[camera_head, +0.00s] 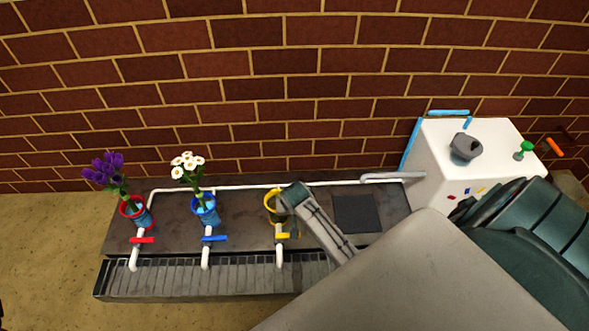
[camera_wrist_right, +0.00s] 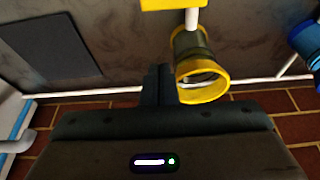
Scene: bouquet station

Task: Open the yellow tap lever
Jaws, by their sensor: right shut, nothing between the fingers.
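The yellow tap lever (camera_head: 283,236) sits crosswise on the third white tap pipe, in front of the yellow-rimmed cup. In the right wrist view part of the lever (camera_wrist_right: 172,4) shows at the top edge. The yellow-rimmed cup (camera_wrist_right: 203,93) holds no flowers and is partly hidden by my gripper in the head view. My right gripper (camera_head: 290,194) is shut and empty, over the cup's right side in that view. Its closed fingers (camera_wrist_right: 158,84) show beside the cup in the wrist view. I cannot tell whether they touch it. My left gripper is not in view.
A red lever (camera_head: 141,240) and a blue lever (camera_head: 214,238) sit on the other pipes. Purple flowers (camera_head: 107,168) and white flowers (camera_head: 186,164) stand in cups behind them. A dark square pad (camera_head: 356,213) lies right of my gripper. A white box (camera_head: 463,150) stands farther right.

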